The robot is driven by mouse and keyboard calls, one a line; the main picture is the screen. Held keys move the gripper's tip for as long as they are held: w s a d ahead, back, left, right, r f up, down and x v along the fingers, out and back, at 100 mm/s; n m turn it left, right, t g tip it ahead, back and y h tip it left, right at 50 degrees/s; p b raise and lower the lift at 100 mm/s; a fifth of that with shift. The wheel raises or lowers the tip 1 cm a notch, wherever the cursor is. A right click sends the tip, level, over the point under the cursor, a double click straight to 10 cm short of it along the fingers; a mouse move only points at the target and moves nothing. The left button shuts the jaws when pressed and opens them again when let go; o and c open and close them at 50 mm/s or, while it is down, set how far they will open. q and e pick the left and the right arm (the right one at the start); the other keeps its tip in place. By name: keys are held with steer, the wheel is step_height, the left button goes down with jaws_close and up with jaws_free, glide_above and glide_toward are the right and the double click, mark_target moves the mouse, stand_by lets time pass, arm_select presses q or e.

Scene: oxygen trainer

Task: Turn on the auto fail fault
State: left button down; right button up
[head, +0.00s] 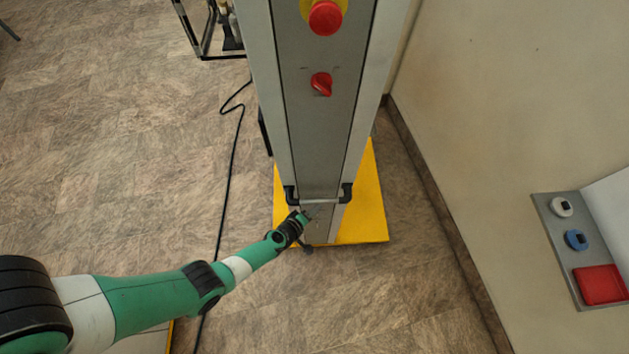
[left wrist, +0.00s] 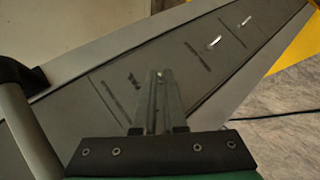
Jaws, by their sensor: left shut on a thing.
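The trainer's grey lower panel (head: 319,226) is below a handle in the head view. It fills much of the left wrist view (left wrist: 190,72), with printed labels too small to read. My left gripper (head: 306,215) reaches this panel from the left. In the left wrist view its fingers (left wrist: 160,78) are shut on a small toggle switch (left wrist: 160,74), which they mostly hide. I cannot tell which way that switch points or what its label says. Two other metal toggle switches, one nearer (left wrist: 213,42) and one farther (left wrist: 246,21), stand free along the panel. My right gripper is not in view.
A black-ended handle (head: 319,200) crosses the column just above my left gripper. A red emergency button (head: 325,18) and a red rotary switch (head: 321,84) are higher up. The column stands on a yellow base (head: 367,205). A black cable (head: 229,180) lies on the open floor at left.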

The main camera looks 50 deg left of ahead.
arm_select(q)
steer(key=shift+w+a+r+g+h+p, duration=0.1)
steer(key=shift+r+g+h+p, duration=0.15)
steer(key=shift+g+p, duration=0.4)
steer(key=c, duration=1)
jaws_free()
steer(key=p+v, duration=0.9)
steer(key=v, duration=0.2)
steer(key=shift+s+a, duration=0.1)
steer(key=shift+s, duration=0.35)
